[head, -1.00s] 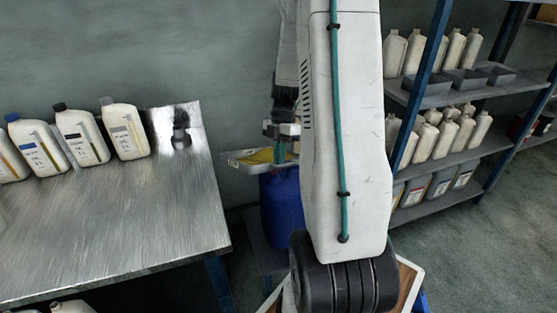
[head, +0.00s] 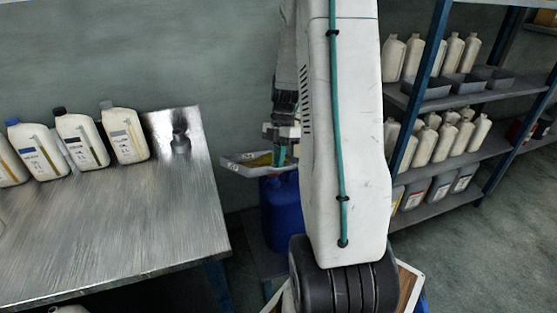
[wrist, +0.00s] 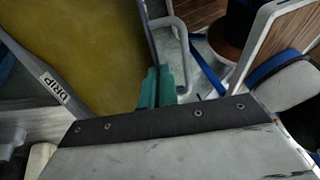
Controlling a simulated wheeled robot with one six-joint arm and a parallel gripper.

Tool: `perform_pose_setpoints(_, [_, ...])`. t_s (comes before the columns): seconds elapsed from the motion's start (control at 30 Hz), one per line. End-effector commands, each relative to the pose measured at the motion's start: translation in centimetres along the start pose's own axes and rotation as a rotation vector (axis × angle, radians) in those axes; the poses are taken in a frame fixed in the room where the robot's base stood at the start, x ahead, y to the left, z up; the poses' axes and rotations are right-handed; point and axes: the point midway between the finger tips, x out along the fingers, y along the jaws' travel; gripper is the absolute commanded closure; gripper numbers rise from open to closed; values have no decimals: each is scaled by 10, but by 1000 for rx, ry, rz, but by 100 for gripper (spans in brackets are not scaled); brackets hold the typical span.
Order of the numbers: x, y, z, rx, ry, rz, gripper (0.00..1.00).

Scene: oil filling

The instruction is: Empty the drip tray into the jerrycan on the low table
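The drip tray (head: 240,167) is a shallow pale tray with yellow-brown oil in it, held in the air and tilted. In the wrist view its wall carries a DRIP label (wrist: 54,88), and the oil (wrist: 80,45) covers its floor. My gripper (head: 282,153) has teal fingers, which show close together at the tray's handle side (wrist: 156,88); the exact grip is partly hidden. The blue jerrycan (head: 284,215) stands below the tray on the low table (head: 262,258). My arm hides its right side, and its mouth cannot be made out.
A metal workbench (head: 120,225) with several oil bottles (head: 82,138) stands at left. A blue-framed shelf (head: 440,165) with bottles and grey bins is at right. Wood-faced, pale-edged surfaces (wrist: 268,40) show in the wrist view. Open floor (head: 480,260) lies at lower right.

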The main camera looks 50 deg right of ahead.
Motion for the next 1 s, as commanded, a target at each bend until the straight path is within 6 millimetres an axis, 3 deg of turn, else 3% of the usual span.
perform_pose_setpoints(0.37, [-3,1,1,0,13,-8,100])
perform_pose_setpoints(1.0, [-27,3,4,1,122,-81,100])
